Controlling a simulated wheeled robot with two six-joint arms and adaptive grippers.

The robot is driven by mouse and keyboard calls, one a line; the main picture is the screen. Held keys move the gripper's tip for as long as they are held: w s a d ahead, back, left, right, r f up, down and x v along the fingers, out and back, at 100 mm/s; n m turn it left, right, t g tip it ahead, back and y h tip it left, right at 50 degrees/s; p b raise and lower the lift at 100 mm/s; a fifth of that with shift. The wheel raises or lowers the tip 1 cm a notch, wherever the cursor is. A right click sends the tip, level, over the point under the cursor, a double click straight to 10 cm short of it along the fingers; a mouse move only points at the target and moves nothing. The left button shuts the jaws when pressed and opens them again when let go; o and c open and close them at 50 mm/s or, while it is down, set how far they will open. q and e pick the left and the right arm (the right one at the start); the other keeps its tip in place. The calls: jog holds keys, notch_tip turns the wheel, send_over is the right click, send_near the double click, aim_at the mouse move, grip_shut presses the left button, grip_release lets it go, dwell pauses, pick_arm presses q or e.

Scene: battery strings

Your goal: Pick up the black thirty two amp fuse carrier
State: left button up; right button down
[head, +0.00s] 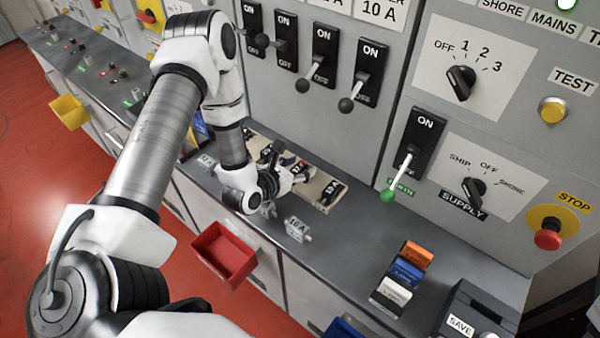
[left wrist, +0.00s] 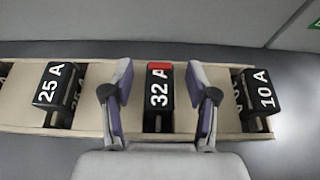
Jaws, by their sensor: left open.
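The black 32 A fuse carrier (left wrist: 158,98) sits upright in a pale tray (left wrist: 100,103) in the left wrist view. It has white lettering and a red strip at its top edge. In the head view my left gripper (head: 290,178) is over the tray and hides part of the carriers. My right gripper is not in view.
A black 25 A carrier (left wrist: 55,86) stands left of it and a black 10 A carrier (left wrist: 260,92) right, in the same tray. Lever switches (head: 368,70) rise on the panel behind. A red bin (head: 225,254) hangs at the counter's front.

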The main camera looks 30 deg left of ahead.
pick_arm(q)
jog(key=shift+s, duration=0.1)
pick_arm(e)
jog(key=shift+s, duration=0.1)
pick_arm(q)
jog(key=shift+s+r, duration=0.15)
jog(key=shift+s, duration=0.05)
grip_shut()
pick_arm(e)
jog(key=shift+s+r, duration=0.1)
